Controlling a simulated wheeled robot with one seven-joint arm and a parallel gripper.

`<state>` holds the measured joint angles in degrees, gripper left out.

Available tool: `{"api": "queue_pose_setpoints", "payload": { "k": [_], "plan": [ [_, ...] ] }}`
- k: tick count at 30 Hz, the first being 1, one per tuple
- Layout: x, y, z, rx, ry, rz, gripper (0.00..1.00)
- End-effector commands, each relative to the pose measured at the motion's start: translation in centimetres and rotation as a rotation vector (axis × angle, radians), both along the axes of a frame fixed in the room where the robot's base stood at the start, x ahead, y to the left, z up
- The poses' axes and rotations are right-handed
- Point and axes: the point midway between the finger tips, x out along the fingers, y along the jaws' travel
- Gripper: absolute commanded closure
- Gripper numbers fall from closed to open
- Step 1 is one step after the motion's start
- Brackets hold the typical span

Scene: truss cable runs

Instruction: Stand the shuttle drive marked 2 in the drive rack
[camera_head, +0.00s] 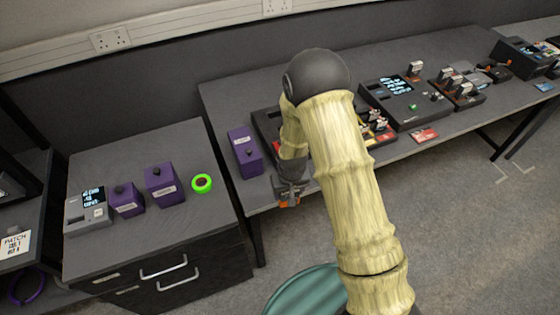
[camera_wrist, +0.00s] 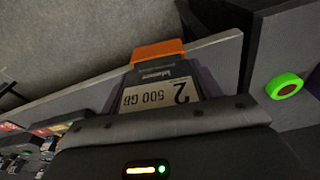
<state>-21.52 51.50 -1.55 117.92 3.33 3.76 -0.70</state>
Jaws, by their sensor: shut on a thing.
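My gripper (camera_head: 288,190) hangs just off the front edge of the long table, above the gap beside the cabinet. It is shut on the shuttle drive marked 2 (camera_wrist: 160,92), a dark drive with a pale label reading "2" and "500 GB" and an orange end. In the wrist view the drive sticks out beyond the gripper, with a dark purple finger on each side. In the head view only its orange end (camera_head: 290,204) shows. I cannot tell for sure which thing is the drive rack; a dark tray-like holder (camera_head: 262,122) on the table is partly hidden behind my arm.
A purple box (camera_head: 244,152) stands at the table's left end. The cabinet (camera_head: 150,245) carries two more purple boxes, a grey device with a screen (camera_head: 88,211) and a green ring (camera_head: 202,184). A grey console (camera_head: 405,103) and small upright parts (camera_head: 458,88) occupy the table's right.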

Motion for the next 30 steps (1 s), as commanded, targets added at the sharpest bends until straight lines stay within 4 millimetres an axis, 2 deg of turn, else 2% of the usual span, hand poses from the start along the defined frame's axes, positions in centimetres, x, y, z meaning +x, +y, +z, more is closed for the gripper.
{"api": "queue_pose_setpoints", "payload": {
  "k": [8,15,18,23,30],
  "plan": [
    [0.5,-4.8,-5.2,-0.003,0.004,-0.094,0.74],
    [-0.8,-11.2,-12.3,0.002,0.007,-0.223,0.74],
    [-1.8,-13.3,-14.7,0.006,0.007,-0.270,0.74],
    [-2.7,-15.0,-16.7,0.012,0.002,-0.310,0.74],
    [-2.7,-15.2,-17.0,0.012,0.000,-0.315,0.74]
  ]
}}
